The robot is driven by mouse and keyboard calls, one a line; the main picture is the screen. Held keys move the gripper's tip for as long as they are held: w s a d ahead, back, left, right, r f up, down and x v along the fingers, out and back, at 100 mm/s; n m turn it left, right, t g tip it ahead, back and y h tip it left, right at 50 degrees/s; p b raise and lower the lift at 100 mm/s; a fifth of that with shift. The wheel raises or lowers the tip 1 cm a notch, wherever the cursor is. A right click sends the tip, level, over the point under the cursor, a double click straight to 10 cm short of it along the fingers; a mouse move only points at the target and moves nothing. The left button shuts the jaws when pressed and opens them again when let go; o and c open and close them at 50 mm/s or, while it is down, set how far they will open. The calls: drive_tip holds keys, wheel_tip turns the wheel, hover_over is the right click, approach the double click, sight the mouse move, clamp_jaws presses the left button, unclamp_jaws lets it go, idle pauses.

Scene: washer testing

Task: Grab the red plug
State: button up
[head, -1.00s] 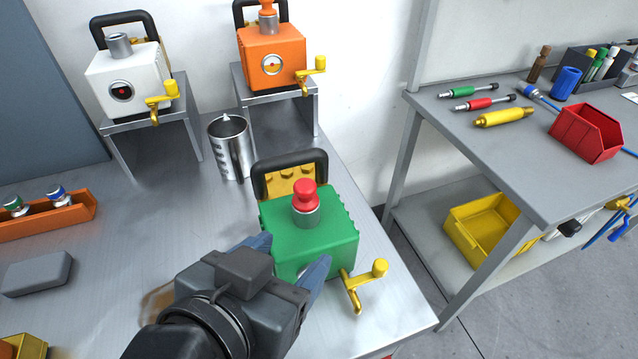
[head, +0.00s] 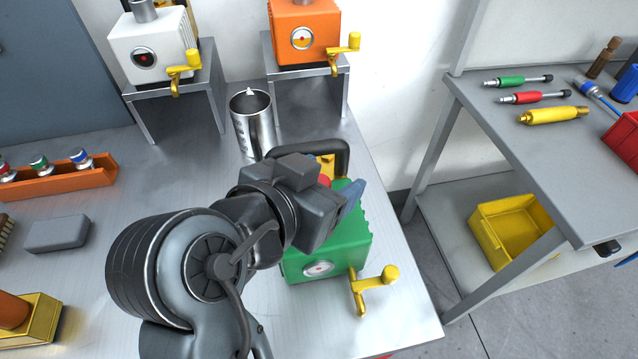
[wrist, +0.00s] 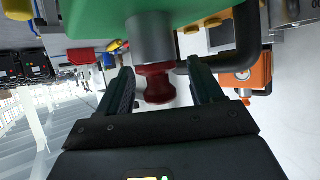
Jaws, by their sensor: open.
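The red plug (wrist: 156,82) sits in the grey metal socket (wrist: 151,40) on top of the green box (head: 335,250). In the head view only a sliver of the plug (head: 325,181) shows behind my gripper (head: 345,200). In the wrist view my gripper (wrist: 163,88) is open, with one finger on each side of the plug. Gaps show between the plug and both fingers. The green box has a black handle at its back and a yellow crank (head: 368,285) on its front.
A metal cup (head: 254,125) stands behind the green box. A white box (head: 150,55) and an orange box (head: 303,35) stand on metal stands at the back. An orange rack (head: 60,182) and a grey block (head: 57,234) lie at the left. A second table is at the right.

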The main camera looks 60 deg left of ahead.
drive_tip(key=shift+f, duration=0.1)
drive_tip(key=c, duration=1)
drive_tip(key=shift+c, duration=0.2)
drive_tip(key=shift+r, duration=0.2)
